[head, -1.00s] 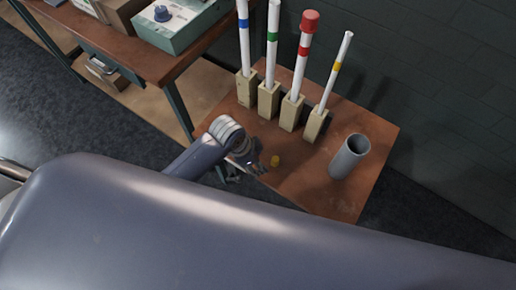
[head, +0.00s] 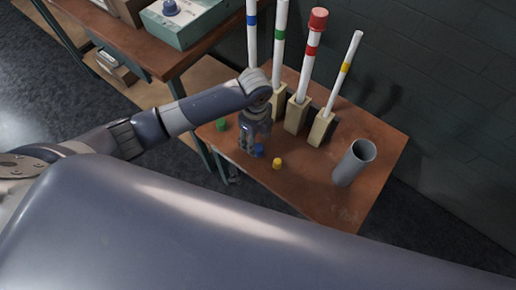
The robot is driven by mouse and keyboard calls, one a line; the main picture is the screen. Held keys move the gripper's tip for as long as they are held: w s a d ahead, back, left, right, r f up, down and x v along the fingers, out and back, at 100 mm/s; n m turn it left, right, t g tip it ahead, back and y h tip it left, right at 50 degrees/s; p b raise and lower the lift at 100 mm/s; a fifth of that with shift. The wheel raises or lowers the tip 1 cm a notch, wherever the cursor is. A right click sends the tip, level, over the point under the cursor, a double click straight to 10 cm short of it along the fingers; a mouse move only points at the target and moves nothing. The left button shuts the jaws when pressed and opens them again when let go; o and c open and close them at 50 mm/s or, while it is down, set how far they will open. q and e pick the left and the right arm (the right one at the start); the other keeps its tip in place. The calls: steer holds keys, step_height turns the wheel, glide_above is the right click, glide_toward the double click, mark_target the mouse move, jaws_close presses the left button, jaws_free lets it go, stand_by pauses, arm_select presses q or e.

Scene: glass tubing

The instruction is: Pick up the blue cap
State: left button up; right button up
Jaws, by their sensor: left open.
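The small blue cap (head: 259,151) lies on the brown wooden table (head: 372,150), near its front left side. My left gripper (head: 250,150) points down right at the blue cap, with its fingers open. The fingers partly hide the cap, and I cannot tell whether they touch it. A yellow cap (head: 278,163) lies to the right of the blue one. A green cap (head: 221,124) lies to the left. My right gripper is not in view.
White tubes with blue (head: 252,35), green (head: 279,40), red (head: 311,52) and yellow (head: 343,70) bands stand in wooden blocks behind the gripper. A grey cylinder (head: 353,164) stands at right. A teal box (head: 190,22) sits on a bench at upper left.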

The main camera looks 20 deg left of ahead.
mark_target(258, 148)
arm_select(q)
steer(key=f, duration=0.5)
steer(key=shift+w+d+f, duration=0.15)
steer(key=shift+d+f, duration=0.15)
steer(key=shift+f, duration=0.1)
steer(key=c, duration=0.8)
